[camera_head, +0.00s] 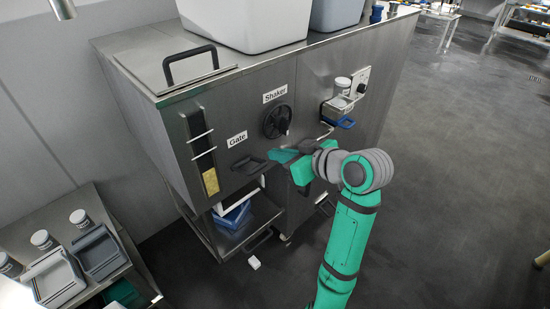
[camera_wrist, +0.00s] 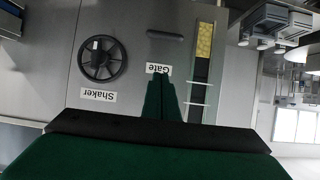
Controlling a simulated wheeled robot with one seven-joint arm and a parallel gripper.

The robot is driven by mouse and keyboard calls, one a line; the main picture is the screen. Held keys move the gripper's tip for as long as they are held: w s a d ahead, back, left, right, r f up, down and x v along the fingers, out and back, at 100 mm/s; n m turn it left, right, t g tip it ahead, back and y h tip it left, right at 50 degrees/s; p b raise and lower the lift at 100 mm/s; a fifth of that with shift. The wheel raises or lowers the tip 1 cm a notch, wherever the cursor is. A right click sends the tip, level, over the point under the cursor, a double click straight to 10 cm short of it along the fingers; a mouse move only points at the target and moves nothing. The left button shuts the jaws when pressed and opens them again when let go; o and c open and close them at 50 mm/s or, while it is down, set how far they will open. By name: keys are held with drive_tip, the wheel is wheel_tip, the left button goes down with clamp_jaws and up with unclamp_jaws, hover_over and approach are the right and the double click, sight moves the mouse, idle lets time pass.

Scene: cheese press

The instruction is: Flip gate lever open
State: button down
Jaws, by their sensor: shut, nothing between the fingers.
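The gate lever (camera_head: 248,165) is a short dark handle on the steel machine's front panel, just below the "Gate" label (camera_head: 237,139). In the wrist view, which is upside down, a dark bar that looks like the lever (camera_wrist: 165,35) lies beyond the "Gate" label (camera_wrist: 158,69). My gripper (camera_head: 281,156) is shut and empty, in front of the panel to the right of the lever. Its green fingers lie together in the wrist view (camera_wrist: 161,80), overlapping the label's edge. Whether the fingertips touch the lever or panel cannot be told.
The black "Shaker" wheel (camera_head: 277,121) sits above and right of the lever. A sight strip with yellow (camera_head: 210,180) is to the left. A side table with trays (camera_head: 97,252) stands at lower left. Open floor lies at right.

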hover_over(263, 164)
drive_tip(key=s, duration=0.2)
wheel_tip(263, 164, down, 4)
drive_tip(key=shift+s+d+f, duration=0.1)
drive_tip(key=shift+s+f, duration=0.05)
drive_tip(key=shift+f, duration=0.8)
drive_tip(key=shift+s+f, duration=0.15)
drive_tip(key=shift+f, duration=0.75)
